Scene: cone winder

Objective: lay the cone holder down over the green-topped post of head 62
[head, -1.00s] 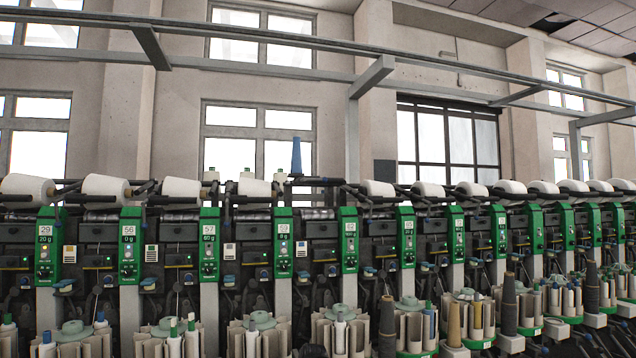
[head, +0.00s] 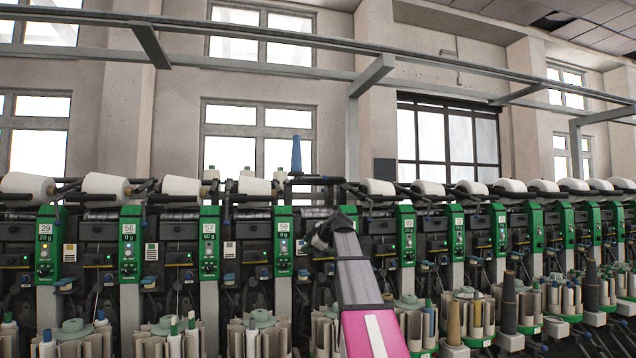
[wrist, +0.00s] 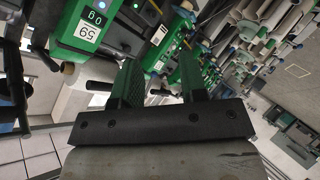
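No number 62 is readable in either view. In the head view, a dark raised frame (head: 312,181) stands in the gap in the row of white cones, right of head 59 (head: 283,240); it may be the cone holder. A blue upright cone (head: 296,155) stands at its left. My gripper (head: 322,232) is in front of the machine below this frame, and my arm covers the green panel there. In the wrist view, the two fingers of my gripper (wrist: 161,85) are apart with nothing seen between them. Head 59's label (wrist: 88,33) is at upper left. I cannot make out the green-topped post.
White cones (head: 181,186) line the machine top on both sides. Green panels (head: 405,238) stand close together along the front. Bobbin magazines (head: 259,335) stick out below. A dark rod (wrist: 100,87) shows left of the fingers in the wrist view.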

